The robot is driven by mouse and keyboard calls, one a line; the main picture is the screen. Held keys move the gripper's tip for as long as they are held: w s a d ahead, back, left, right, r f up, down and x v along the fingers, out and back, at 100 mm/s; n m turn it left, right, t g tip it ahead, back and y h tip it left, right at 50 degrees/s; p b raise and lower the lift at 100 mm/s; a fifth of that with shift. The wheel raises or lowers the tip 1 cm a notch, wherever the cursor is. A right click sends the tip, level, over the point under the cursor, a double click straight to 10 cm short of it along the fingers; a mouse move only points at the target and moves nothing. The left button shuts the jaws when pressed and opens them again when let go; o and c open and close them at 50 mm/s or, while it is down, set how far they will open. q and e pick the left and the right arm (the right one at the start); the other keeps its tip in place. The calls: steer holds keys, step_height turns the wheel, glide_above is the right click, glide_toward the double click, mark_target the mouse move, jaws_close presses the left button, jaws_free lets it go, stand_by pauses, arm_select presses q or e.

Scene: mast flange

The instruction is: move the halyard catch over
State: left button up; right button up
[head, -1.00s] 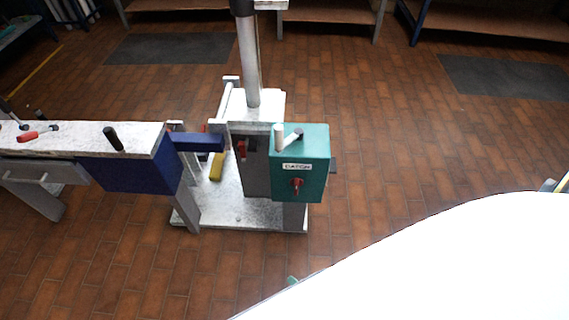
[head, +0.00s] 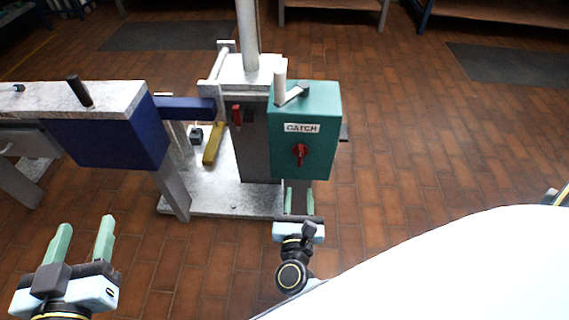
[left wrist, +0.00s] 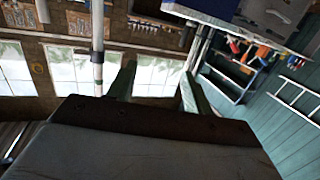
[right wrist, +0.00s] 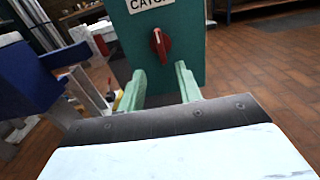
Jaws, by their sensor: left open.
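The teal box (head: 318,105) labelled CATCH stands on the mast stand. A red knob (head: 300,154) is on its front face, and it also shows in the right wrist view (right wrist: 161,45). A pale lever (head: 281,88) stands up at the box's top left. My right gripper (head: 299,199) is open and empty, just below and in front of the box; in the right wrist view its fingers (right wrist: 160,82) point at the box below the knob, apart from it. My left gripper (head: 83,240) is open and empty at the lower left, away from the stand.
A blue bench end (head: 105,143) with a black handle (head: 79,91) stands left of the mast. A blue bar (head: 186,108) reaches from it to the stand.

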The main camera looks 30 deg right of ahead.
mark_target(300, 158)
steer(key=b+x, duration=0.1)
steer(key=x, duration=0.9)
steer(key=shift+b, duration=0.35)
arm_select(q)
step_height(300, 158, up, 8)
steer(key=s+d+t+h, duration=0.1)
steer(key=t, duration=0.4)
steer(key=shift+t+h, duration=0.3)
steer(key=shift+h, duration=0.1)
arm_select(e)
steer(key=shift+x, duration=0.85)
arm_select(q)
steer(key=shift+d, duration=0.1)
arm_select(e)
jaws_close()
